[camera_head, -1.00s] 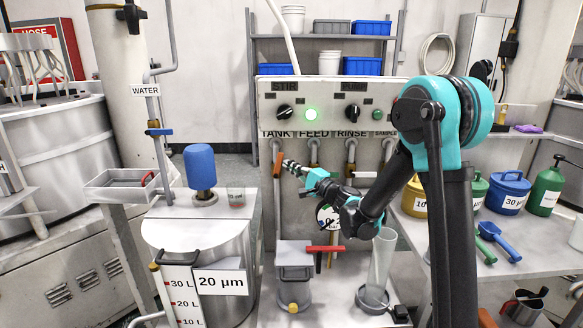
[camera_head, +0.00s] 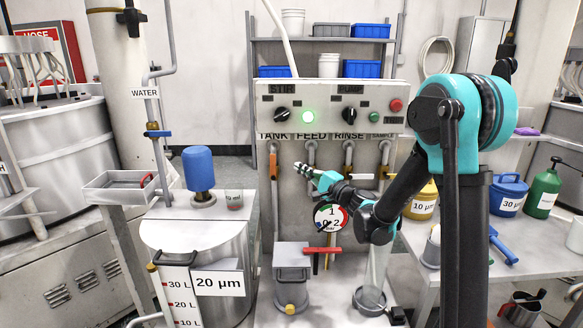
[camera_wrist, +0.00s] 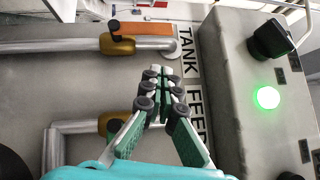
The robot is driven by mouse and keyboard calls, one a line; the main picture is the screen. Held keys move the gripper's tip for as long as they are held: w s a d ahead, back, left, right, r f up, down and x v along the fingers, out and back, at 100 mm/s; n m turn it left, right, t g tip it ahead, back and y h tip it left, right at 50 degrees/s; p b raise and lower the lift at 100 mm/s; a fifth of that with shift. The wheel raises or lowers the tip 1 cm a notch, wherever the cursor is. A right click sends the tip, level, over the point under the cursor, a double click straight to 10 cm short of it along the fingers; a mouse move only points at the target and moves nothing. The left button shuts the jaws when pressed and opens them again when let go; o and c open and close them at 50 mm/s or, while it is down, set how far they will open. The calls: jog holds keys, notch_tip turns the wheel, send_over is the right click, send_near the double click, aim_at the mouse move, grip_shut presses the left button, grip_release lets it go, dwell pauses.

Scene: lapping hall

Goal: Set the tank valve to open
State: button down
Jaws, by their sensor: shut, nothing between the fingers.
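The tank valve's orange handle (camera_head: 273,164) is at the left end of the valve row, below the TANK label. It points along its vertical pipe, and in the wrist view the handle (camera_wrist: 155,30) lies parallel to the pipe beside a brass body (camera_wrist: 117,44). My gripper (camera_head: 298,167) is shut and empty, just right of the handle and apart from it. In the wrist view the closed fingertips (camera_wrist: 160,74) lie between the tank valve and the feed valve's brass body (camera_wrist: 110,122). The feed valve is partly hidden behind my gripper in the head view.
The panel (camera_head: 365,92) above has knobs, a lit green lamp (camera_head: 308,116) and a red button (camera_head: 396,105). A gauge (camera_head: 330,214) and a red lever (camera_head: 322,250) sit below my gripper. The grey drum labelled 20 µm (camera_head: 190,235) stands at left.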

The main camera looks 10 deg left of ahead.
jog(key=r+v, duration=0.1)
jog(key=v, duration=0.5)
jog(key=n+t+h, duration=0.4)
jog(key=n+h, duration=0.3)
jog(key=n, duration=2.6)
send_near(273, 166)
jog(key=s+a, duration=0.3)
jog(key=a, duration=0.2)
jog(key=w+a+r, duration=0.1)
jog(key=w, duration=0.7)
jog(key=shift+w+a, duration=0.4)
